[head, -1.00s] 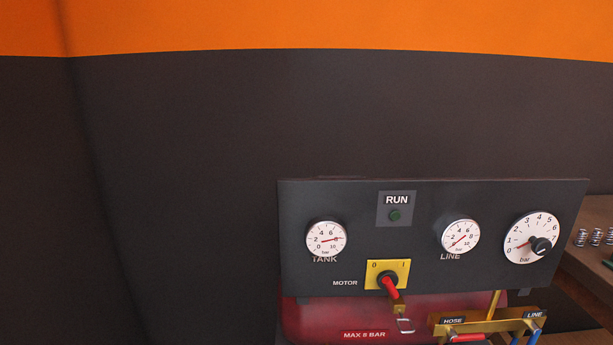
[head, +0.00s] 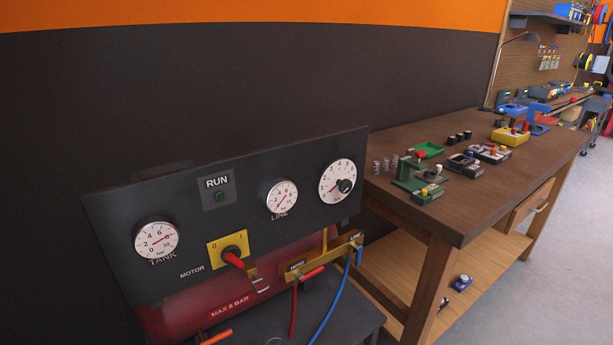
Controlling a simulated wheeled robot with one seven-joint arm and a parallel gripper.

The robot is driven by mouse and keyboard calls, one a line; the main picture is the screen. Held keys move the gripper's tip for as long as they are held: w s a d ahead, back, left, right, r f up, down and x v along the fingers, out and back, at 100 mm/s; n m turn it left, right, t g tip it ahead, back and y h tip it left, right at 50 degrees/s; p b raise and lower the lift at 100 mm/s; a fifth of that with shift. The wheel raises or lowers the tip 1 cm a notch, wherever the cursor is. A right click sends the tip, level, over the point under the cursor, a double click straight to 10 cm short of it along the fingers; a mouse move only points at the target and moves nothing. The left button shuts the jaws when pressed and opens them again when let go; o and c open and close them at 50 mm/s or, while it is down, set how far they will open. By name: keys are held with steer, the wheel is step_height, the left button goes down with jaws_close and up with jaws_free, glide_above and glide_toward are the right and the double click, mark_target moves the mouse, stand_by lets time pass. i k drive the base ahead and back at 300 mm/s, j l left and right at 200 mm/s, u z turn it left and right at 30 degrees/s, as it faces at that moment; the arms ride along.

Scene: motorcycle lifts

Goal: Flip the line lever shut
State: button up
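The line lever (head: 359,256) is a small blue handle at the right end of a brass manifold (head: 338,249), under the LINE label (head: 355,237). It points downward, close to the top of a blue hose (head: 330,308). A red lever (head: 312,273) under the HOSE label (head: 297,265) lies sideways along the manifold. The LINE gauge (head: 282,196) and TANK gauge (head: 156,241) sit on the dark panel above. My gripper is not in view.
A red tank marked MAX 8 BAR (head: 229,307) sits below the panel, with the motor switch (head: 232,254) above it. A wooden workbench (head: 455,212) with several small tools stands close on the right. Grey floor (head: 545,275) is open at far right.

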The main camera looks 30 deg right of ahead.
mark_target(358, 246)
steer(key=z, duration=0.65)
